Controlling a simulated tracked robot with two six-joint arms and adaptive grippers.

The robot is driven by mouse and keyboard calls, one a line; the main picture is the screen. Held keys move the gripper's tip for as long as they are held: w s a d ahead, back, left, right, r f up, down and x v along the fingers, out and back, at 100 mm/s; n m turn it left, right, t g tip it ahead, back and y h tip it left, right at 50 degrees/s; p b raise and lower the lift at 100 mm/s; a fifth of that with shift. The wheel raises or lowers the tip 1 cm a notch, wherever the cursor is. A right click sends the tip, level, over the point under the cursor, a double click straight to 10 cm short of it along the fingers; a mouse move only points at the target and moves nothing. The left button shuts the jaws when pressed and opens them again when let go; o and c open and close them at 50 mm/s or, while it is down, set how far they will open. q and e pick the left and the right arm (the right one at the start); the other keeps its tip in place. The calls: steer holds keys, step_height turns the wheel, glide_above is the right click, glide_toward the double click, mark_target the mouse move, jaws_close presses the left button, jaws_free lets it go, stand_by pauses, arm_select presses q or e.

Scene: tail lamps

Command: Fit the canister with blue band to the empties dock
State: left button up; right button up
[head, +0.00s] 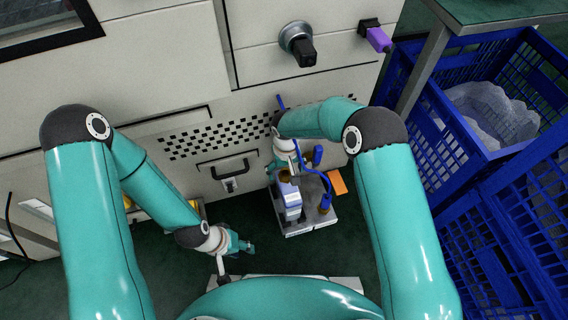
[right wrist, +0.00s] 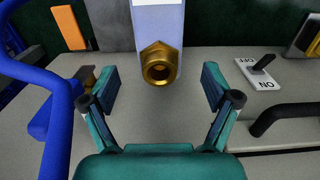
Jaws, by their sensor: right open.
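A pale bluish-white canister (head: 291,197) stands on a grey unit (head: 300,231) at the foot of the cabinet. In the right wrist view the canister (right wrist: 158,18) shows a brass hexagonal fitting (right wrist: 159,63) facing me. I cannot make out a blue band for sure. My right gripper (head: 285,168) is over the grey unit; its fingers (right wrist: 160,88) are open and apart, with the fitting ahead between them and nothing held. My left gripper (head: 240,243) is low, left of the grey unit; its jaws are too small to read. I cannot tell which part is the empties dock.
A blue hose (head: 318,176) with a brass end (head: 325,203) curves along the unit's right side, near an orange plate (head: 337,182). The right wrist view shows an OFF/ON toggle switch (right wrist: 262,64) and a black handle (right wrist: 285,116). Blue crates (head: 450,150) stand at right.

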mark_target(286, 182)
step_height(286, 182, down, 8)
steer(key=shift+r+b, duration=0.1)
steer(key=shift+b, duration=0.85)
steer(key=c, duration=1.3)
steer(key=shift+c, duration=0.4)
